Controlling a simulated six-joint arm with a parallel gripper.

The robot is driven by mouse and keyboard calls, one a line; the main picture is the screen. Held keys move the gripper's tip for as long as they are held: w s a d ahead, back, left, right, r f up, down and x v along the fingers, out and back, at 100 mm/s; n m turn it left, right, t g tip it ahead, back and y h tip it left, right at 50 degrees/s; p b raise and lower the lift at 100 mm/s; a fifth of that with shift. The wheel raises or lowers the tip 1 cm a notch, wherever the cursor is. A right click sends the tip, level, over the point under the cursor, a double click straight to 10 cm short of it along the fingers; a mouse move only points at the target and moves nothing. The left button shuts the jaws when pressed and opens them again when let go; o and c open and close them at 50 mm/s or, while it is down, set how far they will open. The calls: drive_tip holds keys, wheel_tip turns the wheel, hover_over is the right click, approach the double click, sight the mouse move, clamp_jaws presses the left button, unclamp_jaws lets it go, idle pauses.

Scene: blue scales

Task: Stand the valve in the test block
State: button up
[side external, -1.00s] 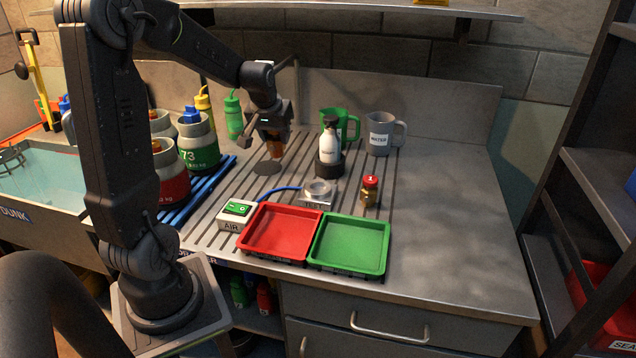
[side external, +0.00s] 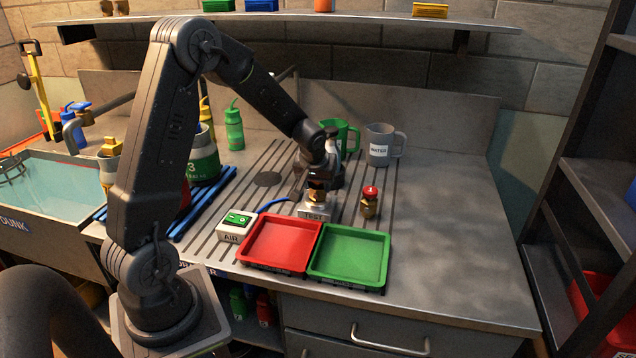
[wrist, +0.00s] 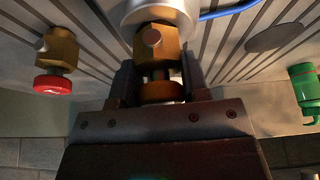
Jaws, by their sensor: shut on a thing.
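My gripper (side external: 320,183) is shut on a brass valve (side external: 316,196) with an orange cap, directly above the grey test block (side external: 314,212). In the wrist view, my gripper (wrist: 157,85) has its fingers on either side of the valve (wrist: 158,48), near the orange cap (wrist: 160,92). The valve's brass body meets the round top of the test block (wrist: 158,10) in that view. It looks roughly upright. I cannot tell how deep it sits in the block.
A red-capped brass valve (side external: 369,202) stands right of the block. A red tray (side external: 281,244) and a green tray (side external: 349,256) lie in front. The AIR switch box (side external: 237,224) is to the left, with a blue hose (side external: 272,205). Mugs (side external: 380,146) stand behind.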

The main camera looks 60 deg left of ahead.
drive_tip(key=shift+f, duration=0.15)
drive_tip(key=o, duration=1.1)
drive_tip(key=v, duration=1.2)
drive_tip(key=s+d+r+m+t+h, duration=0.1)
drive_tip(key=s+d+r+m, duration=0.2)
drive_tip(key=s+d, duration=0.6)
drive_tip(key=s+d+r+m+t+h, duration=0.1)
drive_tip(key=s+d+r+m+h, duration=0.1)
drive_tip(key=s+d+m, duration=0.4)
drive_tip(key=s+d+r, duration=0.1)
drive_tip(key=s+d, duration=0.2)
drive_tip(key=d, duration=0.1)
drive_tip(key=shift+d+r, duration=0.15)
drive_tip(key=shift+r, duration=0.1)
